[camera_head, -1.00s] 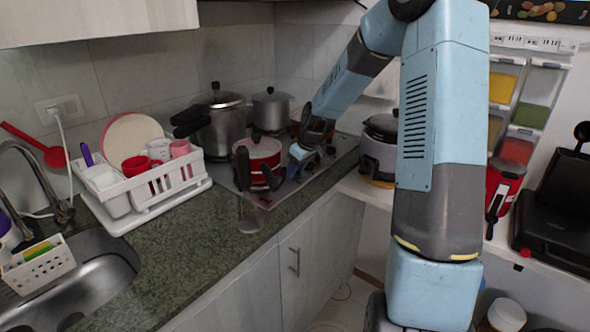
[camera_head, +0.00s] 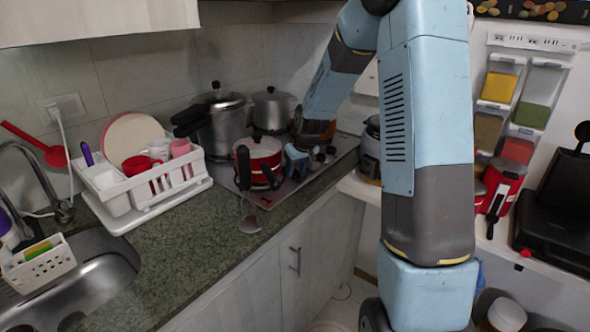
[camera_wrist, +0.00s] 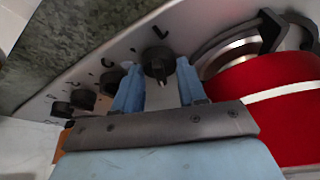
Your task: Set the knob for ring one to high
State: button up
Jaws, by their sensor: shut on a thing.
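The cooktop (camera_head: 343,150) has a row of black knobs on its metal edge, best seen in the wrist view. The end knob (camera_wrist: 158,62), nearest the red pot (camera_wrist: 265,110), sits between the fingers of my gripper (camera_wrist: 160,73), which is shut on it. A small mark is printed beside this knob; I cannot read a ring number. Several other knobs, such as the neighbouring one (camera_wrist: 112,80), run off to the left of my fingers. In the head view my gripper (camera_head: 298,158) is low at the cooktop's front edge, and my arm hides part of it.
The red pot (camera_head: 260,158) stands close to my gripper on the cooktop. A pressure cooker (camera_head: 220,125) and a steel pot (camera_head: 272,108) stand behind. A spatula (camera_head: 249,222) lies on the counter. A dish rack (camera_head: 150,205) is to the left, with free counter in front.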

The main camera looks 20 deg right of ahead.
jog(key=o, duration=1)
jog(key=shift+r, duration=0.15)
jog(key=shift+s+r, duration=0.15)
jog(key=shift+r, duration=0.15)
jog(key=v, duration=1.2)
jog(key=shift+s+r, duration=0.15)
jog(key=shift+r, duration=0.15)
jog(key=shift+d, duration=0.1)
jog(key=shift+c, duration=0.5)
